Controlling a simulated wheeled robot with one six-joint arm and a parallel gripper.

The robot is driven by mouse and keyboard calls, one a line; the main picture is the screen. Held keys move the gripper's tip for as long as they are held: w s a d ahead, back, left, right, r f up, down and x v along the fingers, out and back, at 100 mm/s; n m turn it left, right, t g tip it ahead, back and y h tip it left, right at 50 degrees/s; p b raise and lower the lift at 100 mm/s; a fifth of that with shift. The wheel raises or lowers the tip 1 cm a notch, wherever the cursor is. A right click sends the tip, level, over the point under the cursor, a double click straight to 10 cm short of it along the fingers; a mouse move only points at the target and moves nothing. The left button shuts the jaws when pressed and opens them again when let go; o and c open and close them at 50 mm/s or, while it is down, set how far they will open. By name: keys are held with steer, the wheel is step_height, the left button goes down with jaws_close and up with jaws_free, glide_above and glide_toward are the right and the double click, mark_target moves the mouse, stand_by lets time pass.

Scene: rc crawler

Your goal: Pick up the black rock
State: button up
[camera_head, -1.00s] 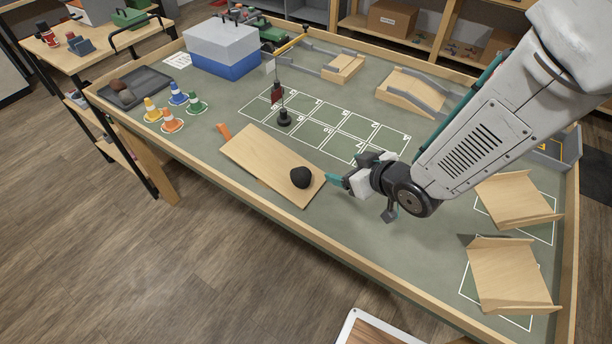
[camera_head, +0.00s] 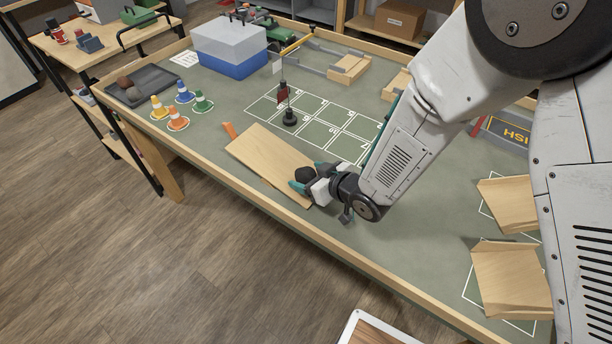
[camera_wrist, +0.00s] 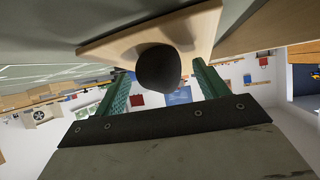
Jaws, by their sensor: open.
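The black rock (camera_head: 305,174) lies on a flat wooden board (camera_head: 262,152) near the front edge of the table. In the wrist view the dark rounded rock (camera_wrist: 158,68) sits between the tips of two green fingers, with the board (camera_wrist: 205,35) behind it. My gripper (camera_head: 302,180) is open, its teal fingers reaching around the rock at the board's right end. In the head view the fingers partly hide the rock. Whether either finger touches it cannot be told.
The table's wooden rim (camera_head: 330,238) runs close in front of the board. Small traffic cones (camera_head: 178,120) stand to the left, and a dark post with a red flag (camera_head: 288,115) stands behind the board. Wooden ramps (camera_head: 510,280) lie to the right. A blue-and-white box (camera_head: 230,50) stands at the back.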

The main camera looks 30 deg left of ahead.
steer(key=c, duration=1.2)
